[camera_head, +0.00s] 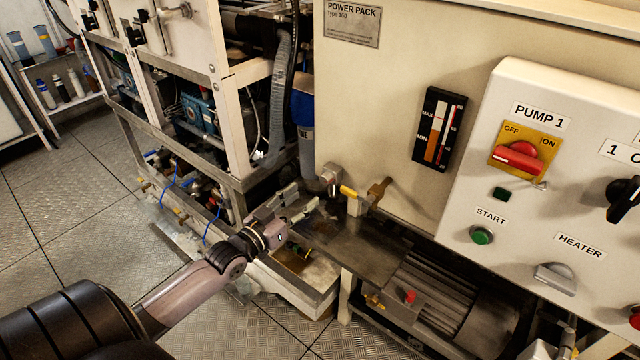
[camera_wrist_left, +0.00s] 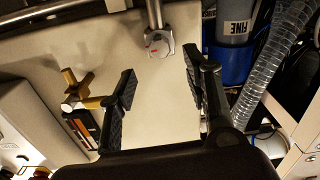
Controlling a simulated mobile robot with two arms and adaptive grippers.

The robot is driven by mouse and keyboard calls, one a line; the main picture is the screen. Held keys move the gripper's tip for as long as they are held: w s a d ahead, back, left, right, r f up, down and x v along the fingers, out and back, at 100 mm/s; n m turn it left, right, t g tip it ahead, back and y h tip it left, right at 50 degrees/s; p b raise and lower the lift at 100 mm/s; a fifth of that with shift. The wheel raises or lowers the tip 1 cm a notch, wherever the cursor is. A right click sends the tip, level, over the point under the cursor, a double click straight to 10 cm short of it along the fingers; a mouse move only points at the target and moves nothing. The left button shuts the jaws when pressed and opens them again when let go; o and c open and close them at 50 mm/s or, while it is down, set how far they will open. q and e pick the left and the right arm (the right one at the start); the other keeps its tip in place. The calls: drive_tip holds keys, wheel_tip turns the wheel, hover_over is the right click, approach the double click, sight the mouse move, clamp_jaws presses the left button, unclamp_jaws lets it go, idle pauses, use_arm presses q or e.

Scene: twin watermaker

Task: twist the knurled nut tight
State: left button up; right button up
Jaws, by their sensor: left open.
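My left gripper (camera_head: 304,198) reaches in from the left in the head view and is open and empty. In the left wrist view its two dark ridged fingers (camera_wrist_left: 160,78) stand wide apart. A round metal collar (camera_wrist_left: 158,44), which looks like the knurled nut, sits at the end of a metal pipe beyond the fingertips, between their lines and not touched. It has a small red mark. In the head view the metal fitting (camera_head: 329,176) beside the yellow-handled valve appears to be this part, just past the fingertips; its knurling is too small to make out. My right gripper is not in view.
A yellow-handled valve (camera_head: 350,192) and brass fitting (camera_head: 379,190) project close to the right of the gripper. A blue filter housing (camera_head: 303,112) and clear ribbed hose (camera_wrist_left: 272,62) stand close by. A metal shelf (camera_head: 345,243) lies below. The control box (camera_head: 470,190) is further right.

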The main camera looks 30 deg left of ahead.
sight(324, 181)
use_arm(q)
drive_tip(key=w, duration=0.7)
drive_tip(key=shift+w+d, duration=0.3)
drive_tip(key=shift+w, duration=0.05)
drive_tip(key=shift+c, duration=0.5)
clamp_jaws()
